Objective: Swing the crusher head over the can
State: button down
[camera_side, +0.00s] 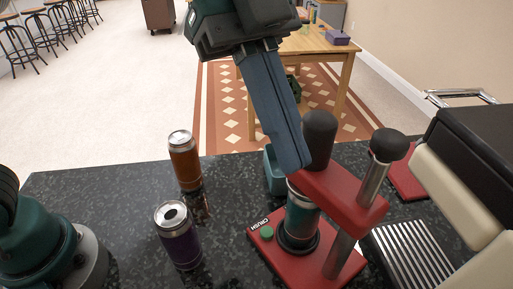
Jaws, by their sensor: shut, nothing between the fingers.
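The can crusher stands on the dark speckled counter at the right, with a red base (315,264), a steel post and a red swing arm (345,196) carrying a black knob (319,138). A teal and silver can (301,214) stands upright in the black ring on the base. The red arm reaches over the can, and its end overlaps the can's top in this view. My gripper (293,165) is shut, with its blue-grey fingers pointing down beside the left side of the arm's end and knob. I cannot tell whether it touches them.
An orange can (184,160) and a purple can (177,235) stand left of the crusher. A black and cream machine (472,165) with a ribbed tray (412,258) stands at right.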

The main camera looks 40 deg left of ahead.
jog(key=s+d+n+t, duration=0.3)
jog(key=d+n, duration=0.2)
jog(key=d, duration=0.5)
jog(key=w+a+r+n+t+h, duration=0.1)
jog(key=a+r+n, duration=0.2)
jog(key=a+r, duration=0.3)
jog(key=w+a+r+n+t, duration=0.1)
jog(key=a+r+n+t, duration=0.1)
jog(key=a+r, duration=0.35)
jog(key=s+a+f+n+t+y, duration=0.1)
jog(key=a+f+n+y, duration=0.3)
jog(key=a+f, duration=0.6)
jog(key=s+a+f+n+t+y, duration=0.1)
jog(key=s+a+f+n+y, duration=0.2)
jog(key=a+f+n, duration=0.4)
jog(key=a+f+y, duration=0.1)
jog(key=a+f, duration=0.3)
jog(key=shift+s+a+f+n, duration=0.2)
jog(key=shift+s+a+n, duration=0.1)
jog(key=shift+s+n, duration=0.1)
